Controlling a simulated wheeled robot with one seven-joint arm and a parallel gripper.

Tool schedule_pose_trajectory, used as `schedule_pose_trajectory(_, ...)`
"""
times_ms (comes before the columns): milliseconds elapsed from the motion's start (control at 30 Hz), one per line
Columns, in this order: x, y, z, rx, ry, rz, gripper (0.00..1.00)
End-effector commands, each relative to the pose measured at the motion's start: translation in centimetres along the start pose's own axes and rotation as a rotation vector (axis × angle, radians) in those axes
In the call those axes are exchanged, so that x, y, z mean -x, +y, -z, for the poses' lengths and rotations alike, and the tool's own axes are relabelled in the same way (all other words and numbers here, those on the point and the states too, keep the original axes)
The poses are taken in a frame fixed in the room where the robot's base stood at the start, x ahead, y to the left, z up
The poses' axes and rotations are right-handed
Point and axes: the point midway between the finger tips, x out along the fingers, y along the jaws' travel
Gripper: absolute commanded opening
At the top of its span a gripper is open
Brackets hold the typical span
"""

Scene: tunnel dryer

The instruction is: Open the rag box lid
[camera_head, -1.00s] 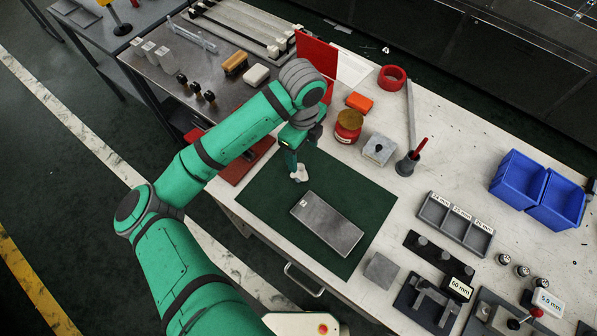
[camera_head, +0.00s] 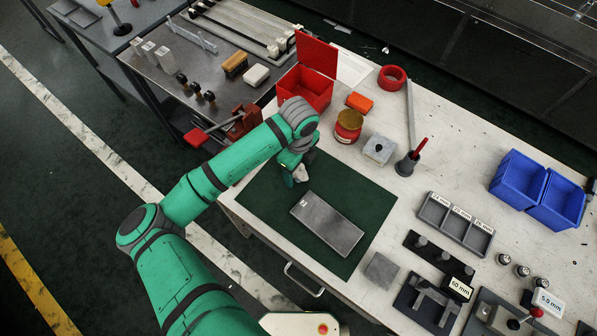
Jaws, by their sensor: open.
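The red rag box (camera_head: 305,88) stands at the back left of the white workbench. Its red lid (camera_head: 317,52) stands raised at the back, and the box's open top shows. What lies inside cannot be made out. My gripper (camera_head: 296,176) is over the green mat, in front of the box and apart from it. It is open with nothing visible in it, though the arm's wrist hides part of it.
A grey metal block (camera_head: 327,222) lies on the green mat (camera_head: 262,197). A red jar (camera_head: 348,126), an orange block (camera_head: 359,102) and a grey cube (camera_head: 379,149) stand right of the box. Blue bins (camera_head: 537,190) are at the far right.

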Motion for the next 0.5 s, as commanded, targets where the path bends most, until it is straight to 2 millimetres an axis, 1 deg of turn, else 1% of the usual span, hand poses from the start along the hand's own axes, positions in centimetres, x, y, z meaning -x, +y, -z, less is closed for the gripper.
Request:
schedule_pose_trajectory(267,-0.28,-0.01,-0.03,0.0,-0.001,0.001,0.67)
schedule_pose_trajectory(300,-0.28,-0.01,-0.03,0.0,-0.001,0.001,0.57)
schedule_pose_trajectory(367,-0.27,0.0,-0.03,0.0,-0.001,0.001,0.43)
schedule_pose_trajectory(400,-0.27,0.0,-0.02,0.0,-0.001,0.001,0.33)
schedule_pose_trajectory(433,-0.27,0.0,-0.02,0.0,-0.001,0.001,0.26)
schedule_pose_trajectory(467,-0.27,0.0,-0.02,0.0,-0.001,0.001,0.23)
schedule_pose_trajectory(500,-0.27,0.0,-0.02,0.0,-0.001,0.001,0.23)
